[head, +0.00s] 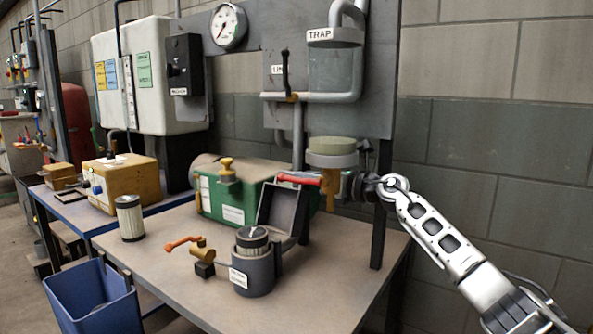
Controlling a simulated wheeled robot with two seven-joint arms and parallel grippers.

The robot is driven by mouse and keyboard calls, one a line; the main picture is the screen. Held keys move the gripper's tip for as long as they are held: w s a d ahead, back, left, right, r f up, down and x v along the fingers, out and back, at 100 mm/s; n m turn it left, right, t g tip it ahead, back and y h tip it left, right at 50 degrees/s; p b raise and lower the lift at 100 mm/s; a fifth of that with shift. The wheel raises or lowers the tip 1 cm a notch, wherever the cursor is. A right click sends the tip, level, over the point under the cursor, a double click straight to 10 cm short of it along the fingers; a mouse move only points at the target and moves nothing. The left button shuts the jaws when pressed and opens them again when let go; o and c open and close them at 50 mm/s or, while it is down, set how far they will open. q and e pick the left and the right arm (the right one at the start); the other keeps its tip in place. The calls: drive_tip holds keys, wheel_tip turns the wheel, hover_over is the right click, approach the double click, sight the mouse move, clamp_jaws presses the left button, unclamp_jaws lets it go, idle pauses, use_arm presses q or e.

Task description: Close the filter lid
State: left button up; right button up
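The filter housing (254,276) is a dark grey cylinder with a white label, standing on the table. A filter cartridge (252,238) with a dark top sits in its mouth. The filter lid (283,208) looks like the grey square-framed plate standing raised behind and right of the housing, so the housing is open at the top. My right gripper (358,187) is up and right of the lid, apart from it, close to the red-handled valve. Its fingers are small and dark there, and I cannot tell whether they are open. My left gripper is out of view.
A red-handled valve (302,179) hangs under the trap pipework between my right gripper and the lid. An orange-handled brass valve (201,250) is left of the housing. A pleated filter (130,218) stands at the table's left. A green tank (235,198) is behind. The table front (190,300) is clear.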

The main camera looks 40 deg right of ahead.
drive_tip(key=shift+x, duration=1.2)
drive_tip(key=shift+w+a, duration=0.25)
drive_tip(key=shift+w, duration=0.45)
clamp_jaws()
drive_tip(key=shift+s+a+r+n+p, duration=0.25)
drive_tip(key=shift+a+r+n+p, duration=0.15)
drive_tip(key=shift+a+n, duration=0.4)
unclamp_jaws()
